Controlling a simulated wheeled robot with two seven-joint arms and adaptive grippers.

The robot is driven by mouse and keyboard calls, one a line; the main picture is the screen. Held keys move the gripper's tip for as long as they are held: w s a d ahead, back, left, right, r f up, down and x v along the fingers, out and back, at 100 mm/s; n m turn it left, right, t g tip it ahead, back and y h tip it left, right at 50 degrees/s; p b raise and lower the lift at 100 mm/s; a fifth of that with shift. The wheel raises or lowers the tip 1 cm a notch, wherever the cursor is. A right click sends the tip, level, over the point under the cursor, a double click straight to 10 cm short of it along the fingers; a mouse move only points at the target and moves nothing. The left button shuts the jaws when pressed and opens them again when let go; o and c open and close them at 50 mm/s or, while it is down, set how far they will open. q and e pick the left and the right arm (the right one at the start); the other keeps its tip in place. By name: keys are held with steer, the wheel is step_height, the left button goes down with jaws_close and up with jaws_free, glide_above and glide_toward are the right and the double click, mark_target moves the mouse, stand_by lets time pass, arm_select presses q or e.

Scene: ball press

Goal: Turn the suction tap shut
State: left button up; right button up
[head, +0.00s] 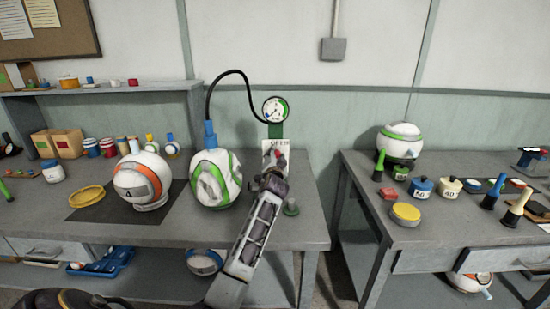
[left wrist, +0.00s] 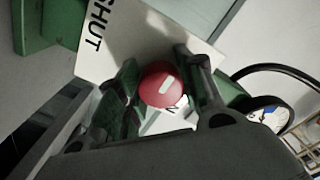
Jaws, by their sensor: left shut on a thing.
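The suction tap has a round red knob (left wrist: 160,84) with a short white mark. Its white plate (head: 268,148) stands on the bench under the gauge. In the left wrist view the plate (left wrist: 115,42) reads SHUT on one side; a second word is mostly hidden behind the knob and finger. My left gripper (head: 272,180) reaches up to the tap from below and hides most of it in the head view. In the left wrist view its fingers (left wrist: 163,92) are closed around the knob, one on either side. My right gripper is not in view.
A round gauge (head: 275,109) sits above the tap. A black hose (head: 212,89) arches from there to a white and green ball (head: 214,181). A white and orange ball (head: 138,178) stands further left.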

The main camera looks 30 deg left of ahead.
arm_select(q)
steer(key=shift+f, duration=0.15)
steer(key=o, duration=1)
steer(key=shift+s+d, duration=0.1)
steer(key=v, duration=1.1)
steer(key=shift+s+d, duration=0.1)
steer(key=shift+s, duration=0.3)
